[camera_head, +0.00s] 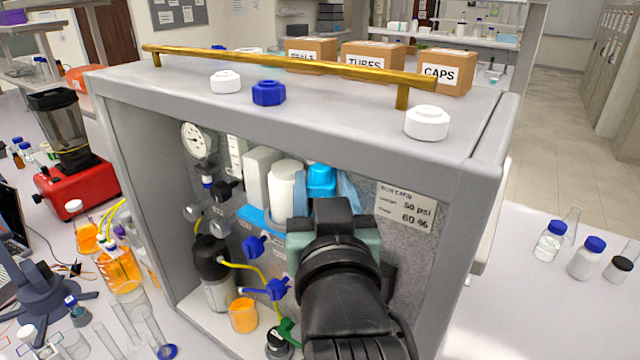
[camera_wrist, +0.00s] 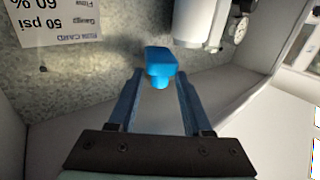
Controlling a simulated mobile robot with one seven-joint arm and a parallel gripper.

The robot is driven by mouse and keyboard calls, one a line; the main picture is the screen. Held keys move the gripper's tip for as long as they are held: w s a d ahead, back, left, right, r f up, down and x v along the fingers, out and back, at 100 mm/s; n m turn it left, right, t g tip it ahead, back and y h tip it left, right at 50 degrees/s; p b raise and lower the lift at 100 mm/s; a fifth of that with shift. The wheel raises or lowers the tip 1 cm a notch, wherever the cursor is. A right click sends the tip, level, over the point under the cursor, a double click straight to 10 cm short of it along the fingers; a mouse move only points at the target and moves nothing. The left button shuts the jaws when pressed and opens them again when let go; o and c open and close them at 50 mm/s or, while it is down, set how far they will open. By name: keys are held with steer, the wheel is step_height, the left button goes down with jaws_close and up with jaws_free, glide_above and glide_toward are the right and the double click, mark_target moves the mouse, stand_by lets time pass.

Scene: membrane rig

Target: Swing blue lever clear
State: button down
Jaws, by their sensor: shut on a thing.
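The bright blue lever (camera_head: 321,178) is inside the grey rig cabinet, in front of its back panel, beside a white cylinder (camera_head: 283,188). In the wrist view the lever (camera_wrist: 160,66) shows as a blue block at the fingertips. My gripper (camera_head: 323,192) reaches into the cabinet from the front. Its two blue-grey fingers stand on either side of the lever, and in the wrist view the gripper (camera_wrist: 160,80) is shut on it. My wrist hides the part of the rig below the lever in the head view.
A run card (camera_head: 404,207) is on the back panel to the right. A gauge (camera_head: 197,139), blue valve knobs (camera_head: 257,246), a black-capped bottle (camera_head: 214,275) and an orange-filled beaker (camera_head: 243,315) crowd the left. The cabinet's top edge and right wall enclose my gripper.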

steer(key=shift+d+f+n+y+b, duration=0.15)
steer(key=shift+d+n+y+b, duration=0.3)
steer(key=shift+n+y, duration=0.7)
steer(key=shift+w+d+g+y, duration=0.1)
steer(key=shift+d+g+y, duration=0.15)
steer(key=shift+y, duration=0.5)
steer(key=shift+a, duration=0.1)
steer(key=c, duration=0.6)
jaws_free()
steer(key=shift+w, duration=0.1)
steer(key=shift+c, duration=0.2)
steer(key=shift+a, duration=0.1)
